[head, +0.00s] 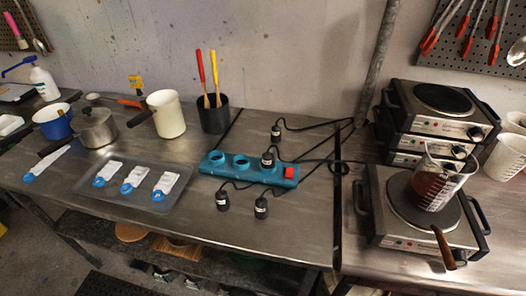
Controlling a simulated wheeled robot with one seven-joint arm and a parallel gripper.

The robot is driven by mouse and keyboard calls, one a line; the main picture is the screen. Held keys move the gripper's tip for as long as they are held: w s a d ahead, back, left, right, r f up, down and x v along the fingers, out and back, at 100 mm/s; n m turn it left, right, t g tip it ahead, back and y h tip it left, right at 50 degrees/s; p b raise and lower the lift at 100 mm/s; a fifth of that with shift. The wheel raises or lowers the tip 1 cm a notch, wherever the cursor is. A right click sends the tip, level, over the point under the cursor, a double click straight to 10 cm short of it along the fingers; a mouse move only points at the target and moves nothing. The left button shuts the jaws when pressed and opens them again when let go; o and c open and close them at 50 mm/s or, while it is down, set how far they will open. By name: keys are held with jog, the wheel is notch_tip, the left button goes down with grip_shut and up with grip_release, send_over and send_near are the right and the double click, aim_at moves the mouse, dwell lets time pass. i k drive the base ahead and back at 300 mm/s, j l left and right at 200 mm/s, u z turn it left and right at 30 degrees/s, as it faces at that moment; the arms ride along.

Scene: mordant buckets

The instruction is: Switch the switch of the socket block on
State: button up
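The teal socket block (254,174) lies on the metal bench at the middle of the head view, running from left to lower right. Its red switch (290,172) is at its right end; it is too small to tell which way it is tipped. A black plug (267,159) stands in the socket nearest the switch. The two sockets to the left look empty. My gripper is not in view.
Loose black plugs lie in front of the block (222,201) (261,206), and one is behind it (276,132). Cables run right toward hot plates (384,238). A tray (180,198) is left; a dark pot (213,120) with red and yellow sticks stands behind.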

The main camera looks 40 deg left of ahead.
aim_at(289, 172)
jog(key=u, duration=1.6)
